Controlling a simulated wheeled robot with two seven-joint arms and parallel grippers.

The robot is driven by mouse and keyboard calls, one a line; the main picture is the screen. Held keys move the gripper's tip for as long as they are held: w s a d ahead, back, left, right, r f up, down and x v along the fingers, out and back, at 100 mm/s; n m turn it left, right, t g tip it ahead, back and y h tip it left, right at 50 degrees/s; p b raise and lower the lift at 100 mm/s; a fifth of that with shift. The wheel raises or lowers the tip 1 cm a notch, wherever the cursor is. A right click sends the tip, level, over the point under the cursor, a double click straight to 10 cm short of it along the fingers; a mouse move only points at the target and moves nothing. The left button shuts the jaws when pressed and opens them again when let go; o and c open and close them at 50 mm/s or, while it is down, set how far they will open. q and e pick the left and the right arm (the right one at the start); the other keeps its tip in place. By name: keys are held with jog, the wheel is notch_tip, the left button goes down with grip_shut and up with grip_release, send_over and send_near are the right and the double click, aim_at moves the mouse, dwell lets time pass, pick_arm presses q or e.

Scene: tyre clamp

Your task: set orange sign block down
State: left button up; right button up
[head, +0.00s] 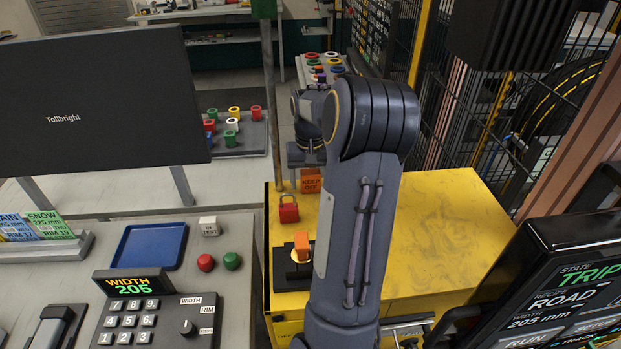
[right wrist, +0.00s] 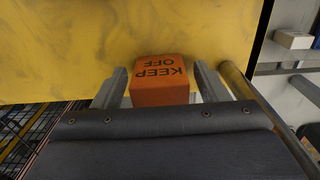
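The orange sign block (head: 311,181), marked KEEP OFF, is at the far edge of the yellow cabinet top (head: 445,215). In the head view my right gripper (head: 308,163) is above the block and partly hidden by my arm. I cannot tell whether the block's underside touches the yellow top. My left gripper is not in view.
A red padlock (head: 289,210) and an orange-topped switch on a black base (head: 302,245) stand on the yellow top near the block. A wire fence is on the right, with a console screen (head: 570,290) in front. The right part of the yellow top is clear.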

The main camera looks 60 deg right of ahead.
aim_at(310, 172)
jog(key=shift+r, duration=0.15)
notch_tip(310, 172, up, 12)
jog(key=shift+b, duration=0.4)
dwell(0.7)
